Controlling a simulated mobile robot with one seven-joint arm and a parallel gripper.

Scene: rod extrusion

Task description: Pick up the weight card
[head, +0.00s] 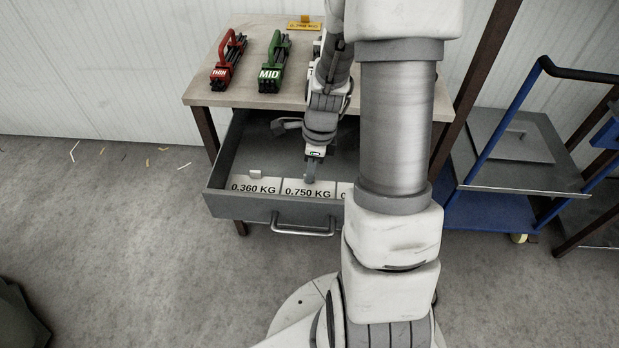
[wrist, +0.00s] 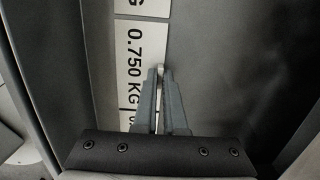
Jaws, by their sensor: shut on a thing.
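Pale weight cards lie in a row along the front of the open grey drawer (head: 270,208). The left card reads 0.360 KG (head: 253,187) and has a small upright pale tab. The middle weight card reads 0.750 KG (head: 308,192) and also shows in the wrist view (wrist: 133,60). A third card is mostly hidden behind my arm. My gripper (head: 311,180) points down at the 0.750 KG card. In the wrist view its fingers (wrist: 160,72) are shut on a thin pale tab at that card's edge. I cannot tell whether the card is lifted.
A table (head: 200,95) above the drawer bears a red tool (head: 228,62), a green tool marked MID (head: 273,65) and a yellow piece (head: 303,25). A blue trolley (head: 490,215) stands right. Floor at left is mostly clear.

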